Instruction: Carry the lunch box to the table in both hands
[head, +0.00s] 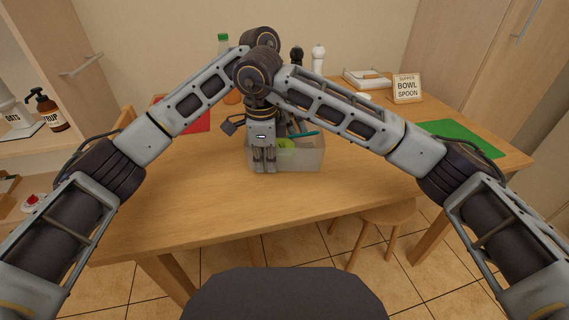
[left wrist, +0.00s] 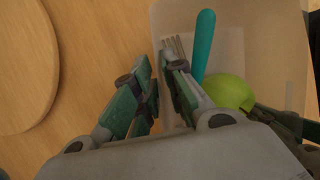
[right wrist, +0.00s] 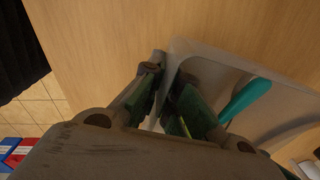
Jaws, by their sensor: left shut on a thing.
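The translucent lunch box (head: 305,160) is over the middle of the wooden table, with no clear gap beneath it. It holds a green apple (head: 287,147) and a teal-handled utensil (head: 304,134); fork tines (left wrist: 174,47) show in the left wrist view. My left gripper (left wrist: 160,68) is shut on a box wall, one finger outside and one inside beside the fork.
The table (head: 190,205) has bare room at the front and left. A red mat (head: 197,122) lies back left, a green mat (head: 462,138) right. A sign (head: 407,87), a white case (head: 367,78) and bottles stand behind. A stool (head: 385,214) is at the front.

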